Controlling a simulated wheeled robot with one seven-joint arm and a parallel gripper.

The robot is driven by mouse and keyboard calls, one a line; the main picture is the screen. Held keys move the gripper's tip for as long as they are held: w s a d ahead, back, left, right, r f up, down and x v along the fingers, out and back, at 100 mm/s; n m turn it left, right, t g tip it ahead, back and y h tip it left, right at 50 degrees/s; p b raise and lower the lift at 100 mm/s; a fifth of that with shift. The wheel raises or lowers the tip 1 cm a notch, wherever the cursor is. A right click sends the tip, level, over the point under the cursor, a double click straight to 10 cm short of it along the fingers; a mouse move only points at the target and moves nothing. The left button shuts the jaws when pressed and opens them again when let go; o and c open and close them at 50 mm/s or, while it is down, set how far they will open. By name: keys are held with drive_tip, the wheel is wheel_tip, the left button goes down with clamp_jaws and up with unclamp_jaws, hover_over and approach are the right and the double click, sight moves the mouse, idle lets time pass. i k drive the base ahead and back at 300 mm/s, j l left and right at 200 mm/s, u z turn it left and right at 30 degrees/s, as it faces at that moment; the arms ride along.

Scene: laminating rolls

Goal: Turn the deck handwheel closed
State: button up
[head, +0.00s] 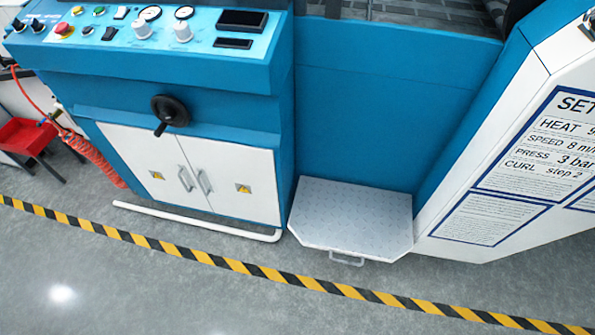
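The black handwheel (171,111) is mounted on the blue front of the machine, below the control panel and above the white cabinet doors. Its crank handle (161,129) sticks out at the lower left of the rim. From this view I cannot tell whether the wheel is open or closed. My gripper is not in view, and nothing is touching the wheel.
The control panel (100,32) overhangs above the wheel. White double doors (190,170) with handles lie below. A white floor rail (190,225) and a metal step (352,215) stand in front. A red coiled hose (95,160) hangs left. The grey floor in front is clear.

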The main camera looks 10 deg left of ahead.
sight(169, 110)
drive_tip(key=j+u, duration=0.15)
drive_tip(key=u, duration=0.4)
drive_tip(key=i+j+u, duration=0.3)
drive_tip(key=j, duration=0.25)
drive_tip(key=i+j+u, duration=0.3)
drive_tip(key=i+j, duration=0.6)
